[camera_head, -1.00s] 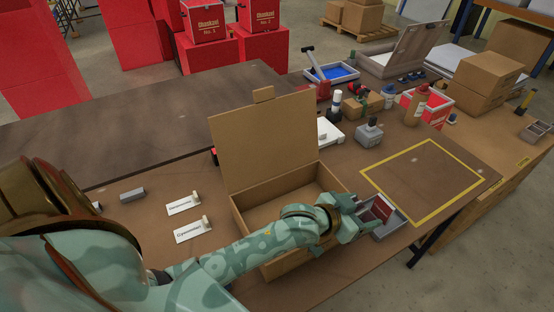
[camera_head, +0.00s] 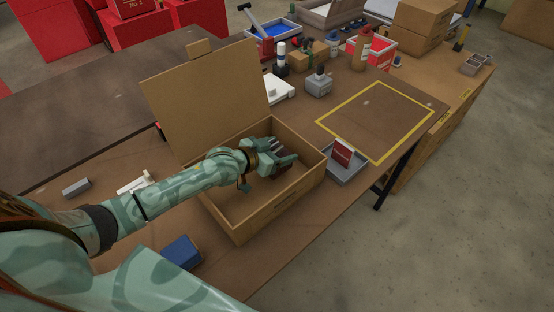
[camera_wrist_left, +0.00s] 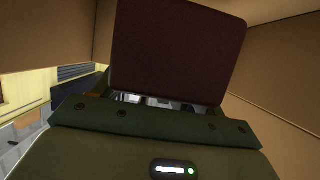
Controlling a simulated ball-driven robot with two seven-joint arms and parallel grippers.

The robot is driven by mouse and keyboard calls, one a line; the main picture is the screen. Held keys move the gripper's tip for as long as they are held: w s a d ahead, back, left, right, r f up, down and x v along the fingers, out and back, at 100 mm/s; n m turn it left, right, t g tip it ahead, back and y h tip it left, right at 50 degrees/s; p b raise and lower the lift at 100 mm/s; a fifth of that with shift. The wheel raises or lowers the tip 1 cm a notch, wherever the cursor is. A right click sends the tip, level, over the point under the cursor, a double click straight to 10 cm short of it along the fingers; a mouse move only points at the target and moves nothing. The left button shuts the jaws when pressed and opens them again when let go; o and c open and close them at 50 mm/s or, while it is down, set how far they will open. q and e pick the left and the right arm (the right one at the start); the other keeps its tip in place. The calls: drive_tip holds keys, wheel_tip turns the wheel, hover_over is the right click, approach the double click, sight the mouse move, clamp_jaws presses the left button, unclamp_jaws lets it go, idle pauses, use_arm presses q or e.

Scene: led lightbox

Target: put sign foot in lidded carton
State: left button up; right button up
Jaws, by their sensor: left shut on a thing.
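The lidded carton (camera_head: 287,203) is a brown box with its lid (camera_head: 205,100) raised upright along the far left side. My left gripper (camera_head: 283,162) reaches into the carton's opening from the left. It is shut on the sign foot (camera_wrist_left: 175,52), which shows in the left wrist view as a dark red, round-cornered plate in front of the jaws. Brown carton walls surround it there. In the head view the fingers mostly hide the held piece. I cannot tell whether it touches the carton floor. My right gripper is out of view.
A grey tray (camera_head: 349,173) holding a red card (camera_head: 342,152) stands right of the carton. A blue block (camera_head: 182,252) and a grey block (camera_head: 76,187) lie left. Bottles and boxes crowd the back. The yellow-outlined area (camera_head: 380,158) is clear.

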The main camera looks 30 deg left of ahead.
use_arm(q)
drive_tip(key=shift+w+a+f+b, duration=0.2)
drive_tip(key=shift+f+b, duration=0.2)
drive_tip(key=shift+f, duration=0.55)
drive_tip(key=shift+w+a+f+b, duration=0.1)
drive_tip(key=shift+a+f+b, duration=0.2)
drive_tip(key=shift+f, duration=0.6)
drive_tip(key=shift+s+d, duration=0.15)
drive_tip(key=shift+f, duration=0.15)
drive_tip(key=o, duration=1.3)
drive_tip(key=shift+o, duration=0.2)
